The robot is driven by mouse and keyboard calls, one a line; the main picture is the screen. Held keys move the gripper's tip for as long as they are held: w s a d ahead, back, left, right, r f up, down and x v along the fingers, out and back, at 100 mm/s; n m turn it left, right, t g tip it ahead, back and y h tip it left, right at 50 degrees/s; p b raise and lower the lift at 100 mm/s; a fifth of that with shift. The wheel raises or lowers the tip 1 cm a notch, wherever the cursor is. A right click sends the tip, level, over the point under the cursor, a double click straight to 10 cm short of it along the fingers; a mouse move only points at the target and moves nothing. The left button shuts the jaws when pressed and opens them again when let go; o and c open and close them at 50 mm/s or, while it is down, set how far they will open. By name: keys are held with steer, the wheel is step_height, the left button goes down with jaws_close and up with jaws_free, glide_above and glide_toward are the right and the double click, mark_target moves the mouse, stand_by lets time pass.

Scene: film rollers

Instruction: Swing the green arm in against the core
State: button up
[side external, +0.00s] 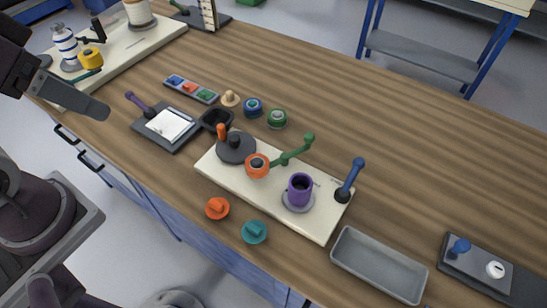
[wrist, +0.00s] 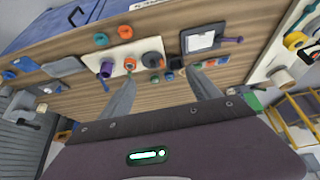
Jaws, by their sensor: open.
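The green arm (side external: 292,155) is a bar with an upright ball-topped end on the cream board (side external: 229,182). It reaches from an orange ring-shaped piece (side external: 257,166) out to the upper right, over the board's far edge. A purple hollow cylinder (side external: 300,188) stands on a grey disc to its lower right; the green arm is apart from it. I cannot tell which piece is the core. My gripper (wrist: 161,75) is open and empty, with its two fingers spread in the wrist view. In the side view my gripper (side external: 78,97) is at the left, well away from the green arm.
The board also carries a dark disc (side external: 236,148) with an orange handle and a blue lever (side external: 350,180). Loose orange (side external: 217,208) and teal (side external: 254,232) knobs lie in front. A grey tray (side external: 379,266) is at right.

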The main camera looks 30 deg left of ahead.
stand_by(0.4)
steer(key=shift+c, duration=1.3)
steer(key=shift+g+h, duration=0.4)
steer(key=shift+g, duration=0.2)
steer(key=w+d+r, duration=0.1)
steer(key=w, duration=0.2)
steer(key=w+d, duration=0.1)
steer(key=w, duration=0.2)
steer(key=w+d+r, duration=0.1)
steer(key=w, duration=0.3)
steer(key=shift+w+r, duration=0.1)
steer(key=shift+r, duration=0.2)
steer(key=shift+c, duration=1.3)
steer(key=n+g+h, duration=0.1)
steer(key=n+g, duration=0.1)
steer(key=g, duration=0.2)
glide_above(309, 133)
steer(key=a, duration=0.1)
step_height(309, 133, down, 23)
steer(key=f, duration=0.5)
steer(key=d+f, duration=0.1)
steer(key=f, duration=0.2)
steer(key=shift+w+d, duration=0.1)
